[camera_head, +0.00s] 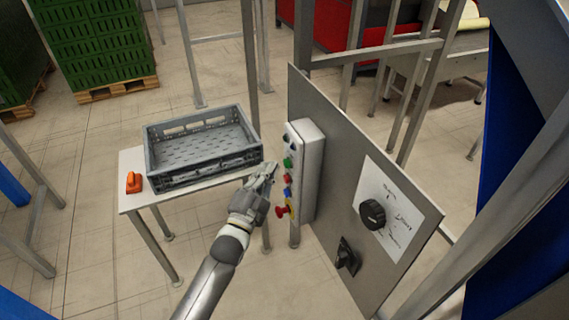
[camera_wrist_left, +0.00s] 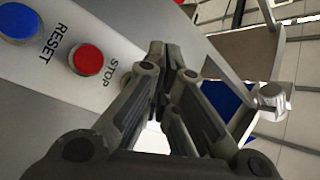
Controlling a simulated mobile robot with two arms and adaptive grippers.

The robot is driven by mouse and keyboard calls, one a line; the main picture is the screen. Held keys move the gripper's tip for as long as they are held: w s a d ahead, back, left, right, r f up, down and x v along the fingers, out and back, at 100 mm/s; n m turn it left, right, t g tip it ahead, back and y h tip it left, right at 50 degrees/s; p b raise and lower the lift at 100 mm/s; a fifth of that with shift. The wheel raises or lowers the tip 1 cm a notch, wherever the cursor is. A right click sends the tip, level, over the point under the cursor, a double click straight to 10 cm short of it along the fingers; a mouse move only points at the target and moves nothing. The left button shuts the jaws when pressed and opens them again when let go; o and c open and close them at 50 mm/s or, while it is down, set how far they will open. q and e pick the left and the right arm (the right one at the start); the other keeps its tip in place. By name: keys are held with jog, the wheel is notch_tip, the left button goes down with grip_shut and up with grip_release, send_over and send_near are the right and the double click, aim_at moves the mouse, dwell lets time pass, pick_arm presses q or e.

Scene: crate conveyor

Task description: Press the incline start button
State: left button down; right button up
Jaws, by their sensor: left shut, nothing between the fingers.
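A light grey button box (camera_head: 308,170) is mounted on the left edge of a grey panel. Its face carries a green button (camera_head: 287,162), a red button (camera_head: 287,178), a blue button (camera_head: 287,192) and a red mushroom knob (camera_head: 281,211). The left wrist view shows a blue button (camera_wrist_left: 20,22) labelled RESET and a red button (camera_wrist_left: 88,59) labelled STOP. My left gripper (camera_head: 270,171) is shut and empty, its fingertips close in front of the box near the green and red buttons. Contact cannot be told. In the left wrist view, the fingers (camera_wrist_left: 175,58) hide the area beyond STOP.
The grey panel (camera_head: 335,130) also bears a black rotary knob (camera_head: 372,214) and a black switch (camera_head: 347,257). A grey crate (camera_head: 205,180) stands on a small table (camera_head: 130,203) with an orange object (camera_head: 133,182) left of it. Metal posts stand behind the panel.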

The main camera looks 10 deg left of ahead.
pick_arm(q)
jog(key=shift+w+d, duration=0.1)
jog(key=shift+d, duration=0.05)
jog(key=shift+w+d, duration=0.15)
jog(key=shift+d, duration=0.1)
jog(key=shift+w+d, duration=0.25)
jog(key=shift+d, duration=0.1)
dwell(0.8)
jog(key=shift+a, duration=0.1)
jog(key=shift+s+a+p, duration=0.3)
jog(key=shift+s+a, duration=0.2)
jog(key=shift+a, duration=0.1)
dwell(0.3)
jog(key=s+a, duration=0.1)
jog(key=s+a+p, duration=0.1)
jog(key=a, duration=0.2)
jog(key=shift+s+a+p, duration=0.1)
jog(key=shift+s+p, duration=0.2)
jog(key=shift+s, duration=0.1)
